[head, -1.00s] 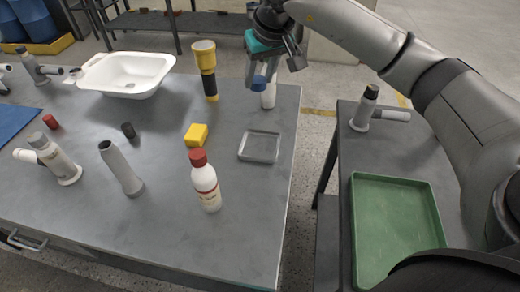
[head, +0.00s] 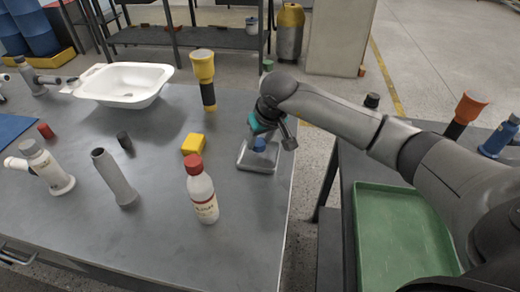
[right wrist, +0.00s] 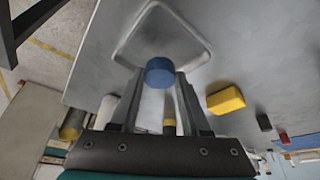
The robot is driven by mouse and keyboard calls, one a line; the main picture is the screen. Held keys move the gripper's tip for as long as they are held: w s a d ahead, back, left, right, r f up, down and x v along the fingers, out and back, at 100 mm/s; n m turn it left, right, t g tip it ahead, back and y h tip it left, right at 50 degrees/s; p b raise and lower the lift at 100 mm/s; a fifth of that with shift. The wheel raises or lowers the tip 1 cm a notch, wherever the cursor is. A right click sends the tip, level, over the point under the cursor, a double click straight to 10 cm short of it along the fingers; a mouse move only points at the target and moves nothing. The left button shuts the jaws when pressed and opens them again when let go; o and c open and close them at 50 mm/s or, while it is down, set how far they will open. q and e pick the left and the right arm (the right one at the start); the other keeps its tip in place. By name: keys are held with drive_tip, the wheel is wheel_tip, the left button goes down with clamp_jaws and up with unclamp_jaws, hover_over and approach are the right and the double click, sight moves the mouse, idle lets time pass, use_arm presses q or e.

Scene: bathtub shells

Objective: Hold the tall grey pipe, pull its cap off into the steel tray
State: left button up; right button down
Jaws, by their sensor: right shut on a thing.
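My right gripper (head: 263,136) is shut on a blue cap (head: 260,145), just above the steel tray (head: 243,157). In the right wrist view the blue cap (right wrist: 159,72) sits between the fingertips, over the tray (right wrist: 195,42); I see no contact with it. A tall grey pipe (head: 114,178) stands on the left part of the bench with a dark, open top and no cap. A pale cylinder (right wrist: 106,111), perhaps another pipe, stands beyond the gripper in the wrist view; the arm mostly hides it in the head view. My left gripper is not in view.
Around the tray stand a white bottle with a red cap (head: 202,196), a yellow block (head: 194,144) and a yellow-black torch (head: 204,72). A black cap (head: 124,140) and a white basin (head: 125,84) are farther left. A green tray (head: 400,235) is on the right table.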

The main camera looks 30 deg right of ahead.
sight(261, 146)
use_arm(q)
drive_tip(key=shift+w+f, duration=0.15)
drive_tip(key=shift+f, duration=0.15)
use_arm(e)
drive_tip(key=shift+f, duration=1.55)
use_arm(q)
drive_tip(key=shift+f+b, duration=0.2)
drive_tip(key=shift+b, duration=0.2)
use_arm(e)
drive_tip(key=shift+f, duration=0.2)
drive_tip(key=shift+c, duration=1.9)
unclamp_jaws()
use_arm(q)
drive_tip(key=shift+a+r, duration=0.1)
use_arm(e)
drive_tip(key=shift+r, duration=0.2)
drive_tip(key=p+v, duration=0.1)
drive_tip(key=v, duration=0.5)
drive_tip(key=shift+w+p, duration=0.1)
drive_tip(key=shift+p, duration=0.3)
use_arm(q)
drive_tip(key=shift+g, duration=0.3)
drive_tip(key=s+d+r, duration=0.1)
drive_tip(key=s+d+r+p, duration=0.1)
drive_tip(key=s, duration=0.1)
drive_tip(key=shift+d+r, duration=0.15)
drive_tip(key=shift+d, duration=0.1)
use_arm(e)
drive_tip(key=v, duration=0.6)
